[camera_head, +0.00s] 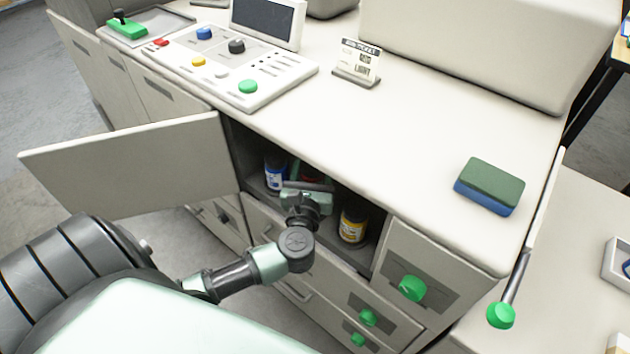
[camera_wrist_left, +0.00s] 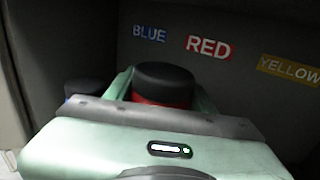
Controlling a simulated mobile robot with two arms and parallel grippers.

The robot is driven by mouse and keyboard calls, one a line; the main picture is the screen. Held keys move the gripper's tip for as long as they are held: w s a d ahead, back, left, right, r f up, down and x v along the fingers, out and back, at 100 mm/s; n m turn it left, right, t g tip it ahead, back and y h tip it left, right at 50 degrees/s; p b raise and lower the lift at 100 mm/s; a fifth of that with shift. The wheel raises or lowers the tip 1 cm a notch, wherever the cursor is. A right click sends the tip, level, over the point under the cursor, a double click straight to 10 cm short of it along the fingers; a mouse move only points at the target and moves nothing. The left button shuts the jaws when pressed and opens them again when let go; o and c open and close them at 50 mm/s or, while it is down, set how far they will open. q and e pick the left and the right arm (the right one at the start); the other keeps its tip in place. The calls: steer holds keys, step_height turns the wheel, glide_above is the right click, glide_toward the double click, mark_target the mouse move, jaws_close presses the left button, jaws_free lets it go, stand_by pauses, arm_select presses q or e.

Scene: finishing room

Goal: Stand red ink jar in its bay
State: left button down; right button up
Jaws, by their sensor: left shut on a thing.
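The red ink jar (camera_wrist_left: 163,88) has a black cap and a red body. My left gripper (camera_wrist_left: 160,95) is shut on it inside the open cabinet, and the jar looks upright. In the wrist view it is in front of the RED label (camera_wrist_left: 209,47) on the back wall. My gripper hides its base, so I cannot tell whether it touches the shelf. In the head view my left gripper (camera_head: 306,190) reaches into the cabinet between the blue jar (camera_head: 274,175) and the yellow jar (camera_head: 352,225), and mostly hides the red jar. My right gripper is not in view.
BLUE (camera_wrist_left: 149,33) and YELLOW (camera_wrist_left: 289,69) labels flank the red one. The open cabinet door (camera_head: 135,160) stands out at the left. The counter (camera_head: 400,130) above holds a control panel (camera_head: 225,65), a sign (camera_head: 357,62) and a sponge block (camera_head: 489,186).

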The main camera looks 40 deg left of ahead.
arm_select(q)
steer(key=shift+f, duration=0.85)
step_height(320, 180, down, 3)
steer(key=shift+r, duration=0.2)
steer(key=shift+f, duration=0.6)
steer(key=shift+f+b, duration=0.2)
steer(key=shift+b, duration=0.25)
steer(key=c, duration=0.5)
jaws_free()
steer(key=shift+r, duration=0.15)
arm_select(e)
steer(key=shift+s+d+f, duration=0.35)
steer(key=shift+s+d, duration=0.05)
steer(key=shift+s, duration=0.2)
